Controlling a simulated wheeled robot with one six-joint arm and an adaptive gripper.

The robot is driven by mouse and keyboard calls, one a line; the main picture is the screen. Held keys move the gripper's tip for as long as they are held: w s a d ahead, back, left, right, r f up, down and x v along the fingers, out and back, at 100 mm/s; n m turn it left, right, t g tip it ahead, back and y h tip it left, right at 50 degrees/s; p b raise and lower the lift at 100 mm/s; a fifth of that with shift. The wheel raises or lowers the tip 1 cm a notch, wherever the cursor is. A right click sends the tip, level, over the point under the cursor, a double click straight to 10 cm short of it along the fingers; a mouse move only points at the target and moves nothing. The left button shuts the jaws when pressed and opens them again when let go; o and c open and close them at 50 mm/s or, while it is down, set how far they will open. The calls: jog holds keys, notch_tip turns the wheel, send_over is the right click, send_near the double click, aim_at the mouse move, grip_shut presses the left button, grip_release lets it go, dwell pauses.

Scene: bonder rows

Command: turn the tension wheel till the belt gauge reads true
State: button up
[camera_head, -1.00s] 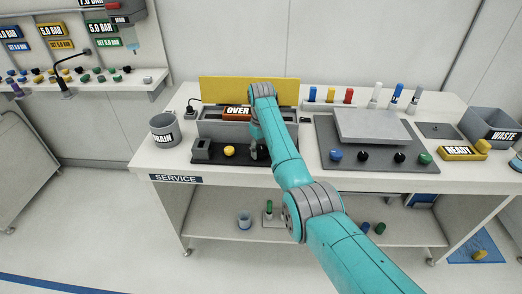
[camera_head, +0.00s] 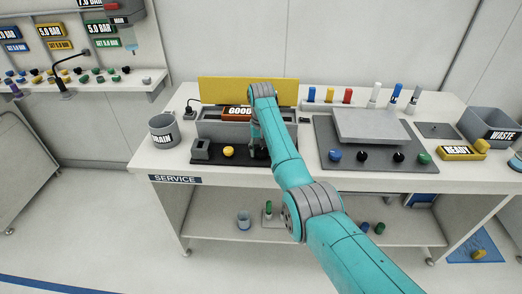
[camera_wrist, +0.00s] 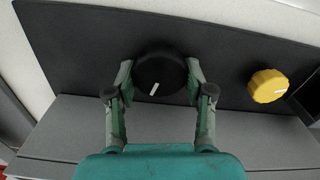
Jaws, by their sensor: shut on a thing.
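The tension wheel is a black round knob (camera_wrist: 160,78) with a white mark, on a dark panel in the wrist view. My gripper (camera_wrist: 160,84) is shut on it, one finger touching each side.
A yellow knob (camera_wrist: 267,86) sits on the same panel; it also shows in the head view (camera_head: 228,151). A grey DRAIN cup (camera_head: 163,132) stands to the left. A grey raised plate (camera_head: 371,125) with several knobs before it is to the right, with a WASTE bin (camera_head: 492,128) beyond.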

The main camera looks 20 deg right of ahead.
aim_at(261, 149)
jog(key=o, duration=1.2)
jog(key=shift+c, duration=0.2)
notch_tip(261, 149, up, 12)
